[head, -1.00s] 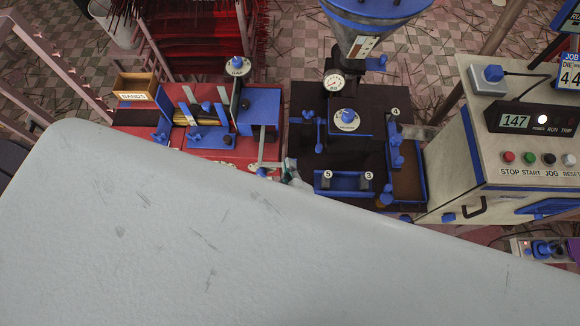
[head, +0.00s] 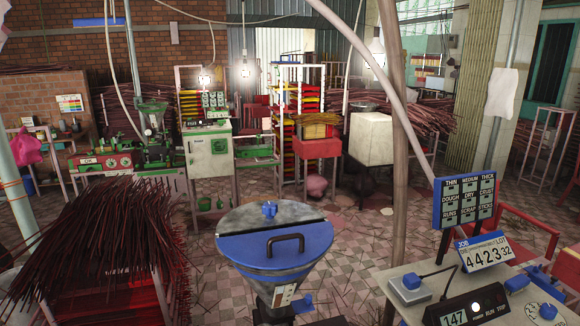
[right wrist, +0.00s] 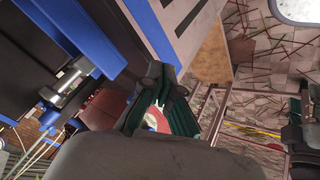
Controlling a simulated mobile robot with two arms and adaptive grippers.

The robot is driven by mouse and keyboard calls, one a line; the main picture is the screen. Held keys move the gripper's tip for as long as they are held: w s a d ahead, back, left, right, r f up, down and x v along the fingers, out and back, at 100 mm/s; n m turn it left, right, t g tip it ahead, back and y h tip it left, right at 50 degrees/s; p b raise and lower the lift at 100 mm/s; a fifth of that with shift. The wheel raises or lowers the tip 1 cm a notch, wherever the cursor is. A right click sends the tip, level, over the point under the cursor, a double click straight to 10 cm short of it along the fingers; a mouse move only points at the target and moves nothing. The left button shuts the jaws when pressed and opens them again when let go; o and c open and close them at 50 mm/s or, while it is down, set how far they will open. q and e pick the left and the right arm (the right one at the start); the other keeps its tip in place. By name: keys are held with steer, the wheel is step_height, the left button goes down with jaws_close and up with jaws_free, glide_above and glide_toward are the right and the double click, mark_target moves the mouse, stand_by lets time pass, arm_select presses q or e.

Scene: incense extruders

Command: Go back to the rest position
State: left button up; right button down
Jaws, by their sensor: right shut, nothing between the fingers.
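My right gripper (right wrist: 165,110) shows in the right wrist view, with dark grey finger links and dark green pads. Its fingers are together and hold nothing. A blurred grey part in the foreground hides some of it. Neither gripper shows in the head view. My left gripper cannot be made out in either view.
A blue-lidded hopper (head: 275,245) stands close in front. A bundle of dark red incense sticks (head: 95,235) is at left. A control table carries a meter (head: 470,310) and number board (head: 485,250) at right. In the right wrist view, a blue-edged structure (right wrist: 65,35) is near the gripper.

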steer(key=s+d+f+m+g+h+b, duration=0.1)
steer(key=s+d+f+m+b, duration=0.15)
steer(key=d+f, duration=0.35)
steer(key=s+d+f+m+g+b, duration=0.1)
steer(key=s+d+f, duration=0.3)
steer(key=f, duration=0.4)
steer(key=s+d+f+m+g+h+b, duration=0.1)
steer(key=s+d+f+m+g, duration=0.1)
steer(key=s+d+f, duration=0.4)
arm_select(q)
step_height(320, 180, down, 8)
steer(key=b, duration=0.2)
steer(key=shift+b, duration=0.3)
arm_select(e)
steer(key=s+d+f+m+g+h, duration=0.1)
steer(key=s+d+f+m, duration=0.3)
steer(key=s+d+f, duration=0.4)
steer(key=shift+s+d+f+g, duration=0.3)
steer(key=shift+d+f+g, duration=0.1)
steer(key=shift+d+g, duration=0.1)
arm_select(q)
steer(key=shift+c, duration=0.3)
arm_select(e)
steer(key=shift+m, duration=0.25)
